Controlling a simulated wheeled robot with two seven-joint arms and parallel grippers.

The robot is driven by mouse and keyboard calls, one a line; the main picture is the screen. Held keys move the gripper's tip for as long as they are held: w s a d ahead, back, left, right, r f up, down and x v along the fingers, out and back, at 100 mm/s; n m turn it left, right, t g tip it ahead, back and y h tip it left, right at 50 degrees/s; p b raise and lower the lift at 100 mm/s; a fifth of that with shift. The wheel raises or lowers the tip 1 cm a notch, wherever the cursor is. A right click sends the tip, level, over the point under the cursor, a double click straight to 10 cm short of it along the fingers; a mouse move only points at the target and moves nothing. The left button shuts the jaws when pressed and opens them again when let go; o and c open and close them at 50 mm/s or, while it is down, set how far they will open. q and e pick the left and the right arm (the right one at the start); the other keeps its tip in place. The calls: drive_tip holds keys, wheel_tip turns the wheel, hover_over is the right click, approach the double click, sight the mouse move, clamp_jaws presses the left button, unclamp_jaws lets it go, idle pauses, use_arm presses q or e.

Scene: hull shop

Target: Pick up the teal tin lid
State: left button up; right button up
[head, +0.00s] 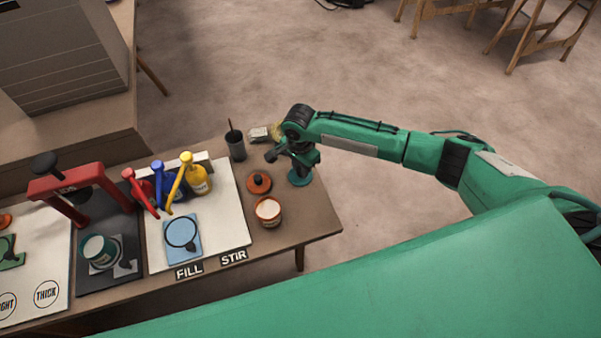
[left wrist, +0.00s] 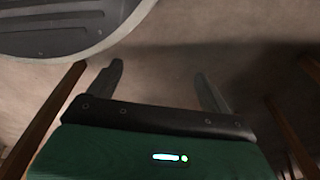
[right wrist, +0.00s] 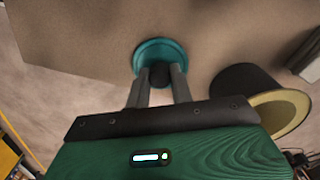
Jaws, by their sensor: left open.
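The teal tin lid (head: 300,178) is a round disc near the right end of the bench, partly hidden under my right gripper (head: 303,160). In the right wrist view the teal lid (right wrist: 157,48) has a dark knob, which sits between the fingertips of my right gripper (right wrist: 160,72). The fingers are drawn in close on both sides of the knob. I cannot tell whether the lid is raised off the bench. My left gripper (left wrist: 158,78) is open and empty, over bare floor in the left wrist view.
An orange lid (head: 259,182) and an open orange tin (head: 268,210) stand left of the teal lid. A dark cup (head: 236,147) is behind them. Red, blue and yellow pump bottles (head: 197,181) stand on a white board. The bench's right edge is close to the teal lid.

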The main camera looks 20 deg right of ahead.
drive_tip(key=shift+c, duration=0.9)
